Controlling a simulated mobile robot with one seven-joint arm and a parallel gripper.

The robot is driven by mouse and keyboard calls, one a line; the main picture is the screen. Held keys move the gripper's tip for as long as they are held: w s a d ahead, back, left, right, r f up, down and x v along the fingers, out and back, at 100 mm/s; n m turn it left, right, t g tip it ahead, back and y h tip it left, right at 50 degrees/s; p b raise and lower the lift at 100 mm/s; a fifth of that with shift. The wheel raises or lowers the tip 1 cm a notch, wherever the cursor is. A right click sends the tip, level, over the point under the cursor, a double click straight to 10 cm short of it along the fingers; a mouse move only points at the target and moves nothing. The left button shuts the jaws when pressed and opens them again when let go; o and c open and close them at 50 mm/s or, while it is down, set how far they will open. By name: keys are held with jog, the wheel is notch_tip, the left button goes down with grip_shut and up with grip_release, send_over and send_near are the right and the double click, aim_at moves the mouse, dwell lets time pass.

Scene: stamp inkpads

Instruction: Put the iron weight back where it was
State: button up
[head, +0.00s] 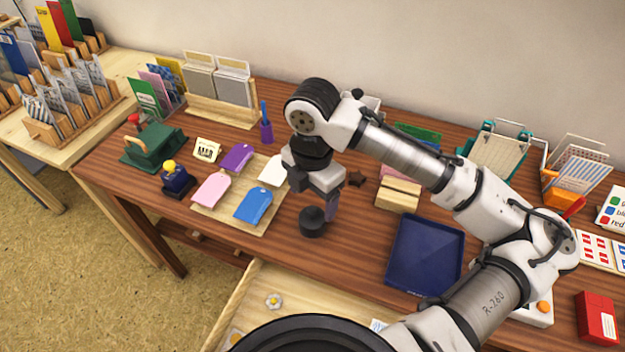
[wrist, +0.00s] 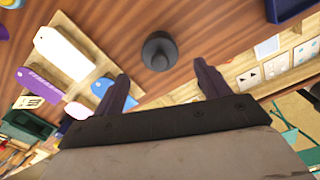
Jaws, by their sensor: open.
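The iron weight (head: 312,224) is a dark, round, knobbed piece standing upright on the brown table, just right of the wooden board with tags. It shows whole in the wrist view (wrist: 158,54), ahead of the fingertips and roughly between their lines. My gripper (head: 320,203) is above the weight, pointing down, with a finger overlapping the area just above it in the head view. In the wrist view my gripper (wrist: 164,78) has its fingers spread wide with nothing between them. Whether a finger touches the weight cannot be told.
The wooden board (head: 228,225) holds purple, white, pink and blue tags. A dark blue tray (head: 425,255) lies to the right, with a wooden block (head: 398,194) behind it. An open drawer (head: 262,283) is in front. Bare table lies between the weight and the tray.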

aim_at(312, 210)
notch_tip(312, 210, up, 5)
jog(key=shift+f, duration=0.1)
dwell(0.6)
